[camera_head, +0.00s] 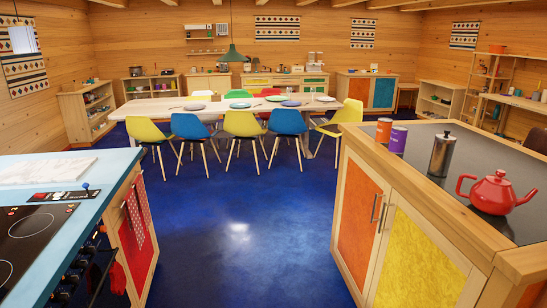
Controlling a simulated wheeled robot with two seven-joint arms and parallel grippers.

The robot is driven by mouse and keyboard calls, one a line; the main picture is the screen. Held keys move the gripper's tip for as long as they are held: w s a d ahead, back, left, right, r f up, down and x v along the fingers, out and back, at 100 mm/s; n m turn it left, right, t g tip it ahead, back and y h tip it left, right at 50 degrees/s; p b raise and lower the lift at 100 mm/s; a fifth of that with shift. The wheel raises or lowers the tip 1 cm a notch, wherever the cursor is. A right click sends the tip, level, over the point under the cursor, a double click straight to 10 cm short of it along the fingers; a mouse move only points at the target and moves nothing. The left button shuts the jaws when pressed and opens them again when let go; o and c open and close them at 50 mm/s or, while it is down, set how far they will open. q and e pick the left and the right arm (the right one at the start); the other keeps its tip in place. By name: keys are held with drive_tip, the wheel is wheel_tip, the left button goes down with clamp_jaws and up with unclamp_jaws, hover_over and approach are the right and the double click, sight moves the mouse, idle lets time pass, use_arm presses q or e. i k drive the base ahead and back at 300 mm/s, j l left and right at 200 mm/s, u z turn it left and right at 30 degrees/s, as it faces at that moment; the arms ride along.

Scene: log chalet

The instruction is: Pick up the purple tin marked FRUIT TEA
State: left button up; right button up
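A purple tin (398,140) stands upright on the dark top of the wooden cabinet (455,232) at the right. Its lettering is too small to read. An orange tin (383,130) stands just behind it to the left, close beside it. A silver metal canister (441,155) stands to the right of the purple tin, with a gap between them. A red teapot (493,193) is farther right and nearer to me. Neither of my grippers shows in the head view.
A blue counter (75,205) with a black cooktop (30,235) stands at the left. Open blue floor (235,235) lies between it and the cabinet. A long table (165,107) with several coloured chairs crosses the room behind.

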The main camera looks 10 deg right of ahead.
sight(399, 134)
drive_tip(key=i+j+z, duration=0.1)
drive_tip(key=i, duration=1.3)
drive_tip(key=i+j+z, duration=0.15)
drive_tip(key=i+z, duration=0.3)
drive_tip(key=i+j+z, duration=1.5)
drive_tip(key=j+z, duration=0.35)
drive_tip(key=j, duration=0.3)
